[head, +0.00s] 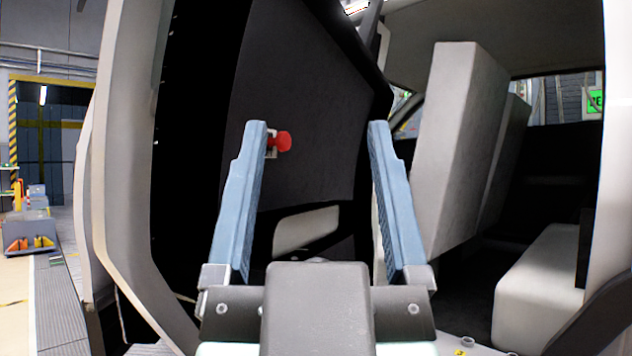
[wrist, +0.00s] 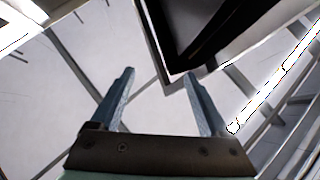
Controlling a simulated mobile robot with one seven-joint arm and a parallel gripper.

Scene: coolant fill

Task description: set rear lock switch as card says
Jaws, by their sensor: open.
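A red knob or lever (head: 284,141) on a small pale mount sits on the dark inner panel of the open car door (head: 300,110) in the head view. I take it to be the rear lock switch, but its setting cannot be told. My gripper (head: 318,128) is open and empty, its two blue fingers spread wide. The left fingertip overlaps the switch's mount in the picture; I cannot tell whether they touch. The wrist view also shows the open fingers (wrist: 158,75), with nothing between them. No card is visible.
To the right are a grey seat back (head: 458,140) and a pale seat cushion (head: 545,280) inside the car. The pale door frame (head: 110,190) stands close on the left. A cart with coloured items (head: 30,235) stands on the floor far left.

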